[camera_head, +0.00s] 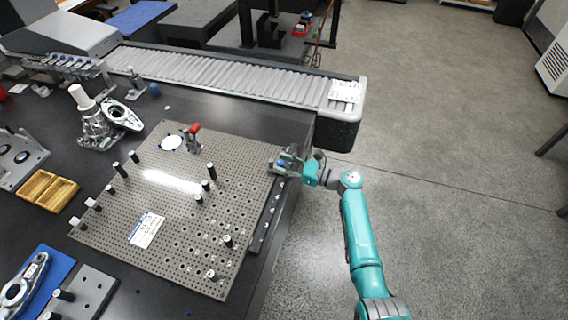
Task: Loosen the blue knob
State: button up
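My gripper (288,161) is at the upper right corner of the perforated fixture plate (150,255), at the end of my teal arm. A small blue spot (282,163) shows at the gripper's fingers; it may be the blue knob, but it is too small and too covered to be sure. I cannot tell whether the fingers touch it or how far apart they are. Another small part with a blue top (154,89) stands on the dark table at the upper left, well away from my gripper.
A red-handled clamp (193,132) and several black posts stand on the plate. A dark rail (266,226) runs along the plate's right edge. A roller conveyor (230,78) lies behind. Metal castings (95,120) stand at the left. The floor at the right is clear.

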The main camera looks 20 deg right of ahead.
jog(key=v, duration=1.2)
dwell(0.5)
jog(key=shift+f, duration=0.1)
